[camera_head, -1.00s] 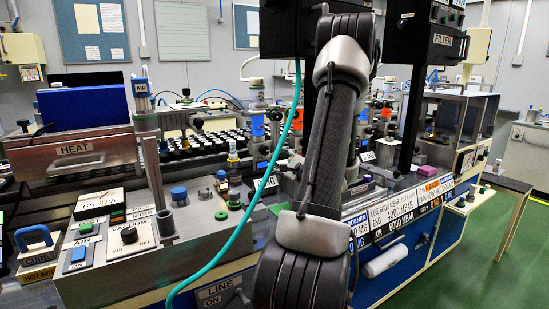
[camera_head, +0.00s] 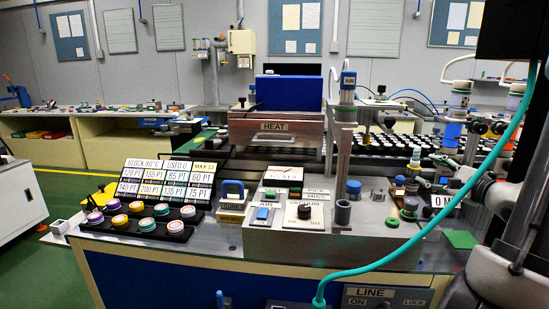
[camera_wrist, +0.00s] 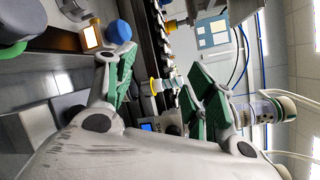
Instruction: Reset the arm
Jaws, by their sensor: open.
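My gripper (camera_wrist: 157,70) shows in the wrist view with its green-padded fingers spread apart. Nothing is between the pads. Behind the gap are a yellow-ringed fitting (camera_wrist: 156,87) and parts of the bench, apart from the fingers. In the head view only part of my arm (camera_head: 490,270) shows at the lower right edge, and the gripper itself is out of that picture.
A bench carries the HEAT station (camera_head: 275,130) with a blue block (camera_head: 289,92) on top, a vacuum control box (camera_head: 305,213) and a tray of coloured round parts (camera_head: 140,222). A teal hose (camera_head: 420,235) crosses the right side. Green floor is free at left.

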